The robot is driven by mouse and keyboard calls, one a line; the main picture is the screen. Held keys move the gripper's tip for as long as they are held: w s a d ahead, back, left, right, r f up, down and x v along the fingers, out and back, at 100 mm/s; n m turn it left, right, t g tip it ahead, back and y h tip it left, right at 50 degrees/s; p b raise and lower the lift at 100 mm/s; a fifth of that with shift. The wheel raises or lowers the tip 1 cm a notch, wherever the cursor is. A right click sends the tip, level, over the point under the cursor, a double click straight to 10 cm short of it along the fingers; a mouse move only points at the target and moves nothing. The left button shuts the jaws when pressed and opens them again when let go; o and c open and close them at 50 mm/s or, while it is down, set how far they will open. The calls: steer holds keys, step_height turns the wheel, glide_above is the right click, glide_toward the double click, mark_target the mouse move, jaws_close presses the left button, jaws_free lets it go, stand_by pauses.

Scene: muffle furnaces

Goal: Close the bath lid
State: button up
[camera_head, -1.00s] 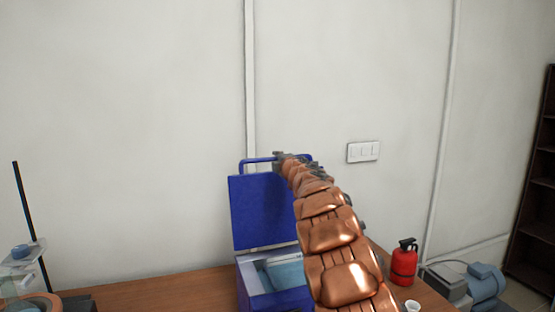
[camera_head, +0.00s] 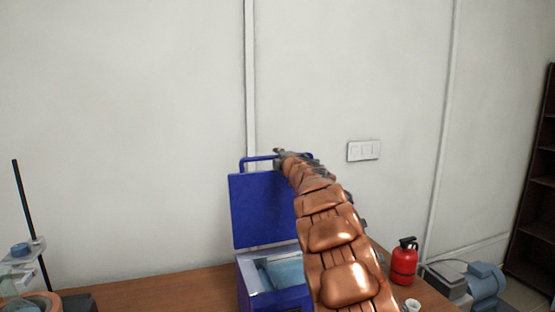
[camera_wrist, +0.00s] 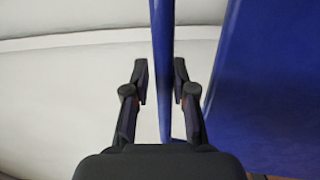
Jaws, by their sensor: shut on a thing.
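The blue bath (camera_head: 282,299) stands on the wooden table, with a light inner basin showing. Its blue lid (camera_head: 262,212) stands upright and open at the back; its right part is hidden behind my arm. The bar handle (camera_head: 258,159) runs along the lid's top edge. My gripper (camera_head: 280,156) is at this handle, partly hidden by my arm. In the wrist view, my gripper (camera_wrist: 160,85) has one finger on each side of the blue handle (camera_wrist: 162,35) and is shut on it. The lid panel (camera_wrist: 272,90) is at the right there.
A red extinguisher-like bottle (camera_head: 404,262) and a small white cup (camera_head: 412,305) are to the right of my arm. A stand with a dark rod (camera_head: 30,225) is at the far left. The wall is close behind the lid. Bare table (camera_head: 170,288) lies left of the bath.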

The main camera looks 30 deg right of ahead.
steer(key=shift+s+a+r+b, duration=0.2)
steer(key=shift+s+b, duration=0.1)
steer(key=shift+s, duration=0.3)
steer(key=shift+s+a+r+b, duration=0.1)
steer(key=shift+s+r+b, duration=0.15)
steer(key=shift+s, duration=0.3)
steer(key=shift+s+a+r+b, duration=0.15)
steer(key=shift+s+b, duration=0.15)
steer(key=shift+s, duration=0.3)
steer(key=shift+c, duration=0.3)
steer(key=shift+o, duration=0.3)
steer(key=shift+s+a+r, duration=0.2)
steer(key=shift+s+r, duration=0.05)
steer(key=shift+s, duration=0.3)
steer(key=shift+f+b+v, duration=0.25)
steer(key=shift+b+v, duration=0.5)
steer(key=shift+v, duration=0.4)
jaws_close()
steer(key=shift+c, duration=0.3)
jaws_free()
steer(key=shift+b+v, duration=0.5)
steer(key=shift+v, duration=1.05)
steer(key=shift+r, duration=0.15)
